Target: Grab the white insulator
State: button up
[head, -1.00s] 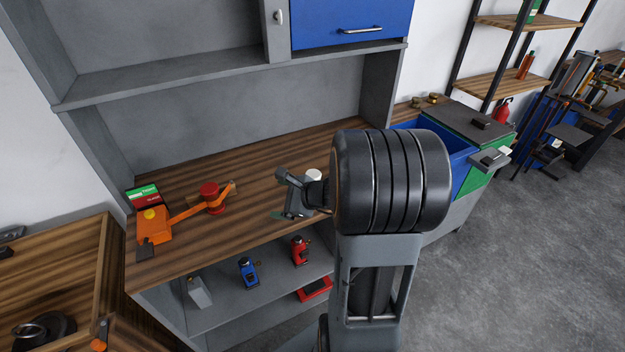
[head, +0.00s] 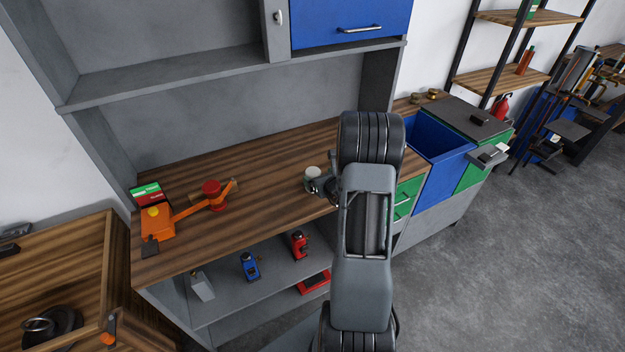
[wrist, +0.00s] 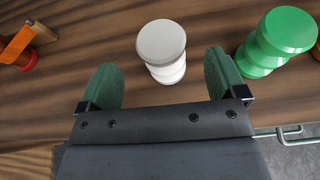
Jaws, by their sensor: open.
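The white insulator (wrist: 162,50) stands upright on the wooden bench top in the wrist view, a ribbed cylinder with a flat round top. It also shows in the head view (head: 312,173), partly hidden by my gripper. My gripper (wrist: 165,75) is open, with one green-padded finger on each side of the picture. The insulator is just beyond the fingertips, roughly centred in the gap and nearer the right finger. Nothing is held between the fingers.
A green insulator (wrist: 276,42) stands close to the right of my right finger. A blue bin (head: 440,160) is at the right. The bench between is clear.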

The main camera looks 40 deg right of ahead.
aim_at(316, 175)
jog(key=shift+p+x, duration=1.1)
jog(key=shift+x, duration=1.8)
jog(key=shift+d, duration=0.1)
jog(key=c, duration=1.2)
